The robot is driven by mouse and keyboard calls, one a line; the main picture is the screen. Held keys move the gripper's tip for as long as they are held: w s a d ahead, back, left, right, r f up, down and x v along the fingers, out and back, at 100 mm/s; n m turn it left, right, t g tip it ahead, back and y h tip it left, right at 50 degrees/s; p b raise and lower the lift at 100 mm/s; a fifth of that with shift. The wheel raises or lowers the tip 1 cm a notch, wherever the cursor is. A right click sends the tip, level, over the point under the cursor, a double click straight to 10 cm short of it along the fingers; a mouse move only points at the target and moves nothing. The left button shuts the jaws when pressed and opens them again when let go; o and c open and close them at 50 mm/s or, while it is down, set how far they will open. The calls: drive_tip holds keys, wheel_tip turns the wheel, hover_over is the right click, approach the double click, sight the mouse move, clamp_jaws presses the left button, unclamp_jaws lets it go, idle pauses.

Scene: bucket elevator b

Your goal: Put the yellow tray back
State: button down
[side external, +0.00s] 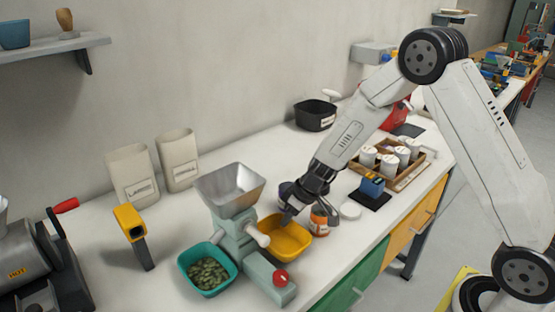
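The yellow tray (290,246) sits on the white bench, right beside the grey grinder (232,225) with its metal hopper. It looks empty where I can see inside. My gripper (298,212) points down at the tray's back right side, with a dark fingertip over or against the rim. I cannot tell whether it touches or grips the rim, because the fingers overlap each other and the tray. A jar with an orange label (319,222) stands just right of the tray, partly hidden by my gripper.
A teal tray (190,250) of green pieces sits left of the grinder. A yellow-headed tool (130,222) and two cream bags (135,178) stand further left. A blue device (372,187), a white lid (350,210) and a wooden crate of jars (410,178) lie right. A black bin (315,117) stands behind.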

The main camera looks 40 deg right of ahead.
drive_tip(key=shift+w, duration=0.8)
drive_tip(key=shift+w, duration=0.15)
drive_tip(key=shift+w, duration=1.75)
drive_tip(key=shift+f, duration=0.75)
drive_tip(key=shift+f, duration=0.1)
drive_tip(key=c, duration=0.8)
unclamp_jaws()
drive_tip(key=shift+f, duration=0.1)
drive_tip(key=shift+r, duration=0.2)
drive_tip(key=shift+v, duration=6)
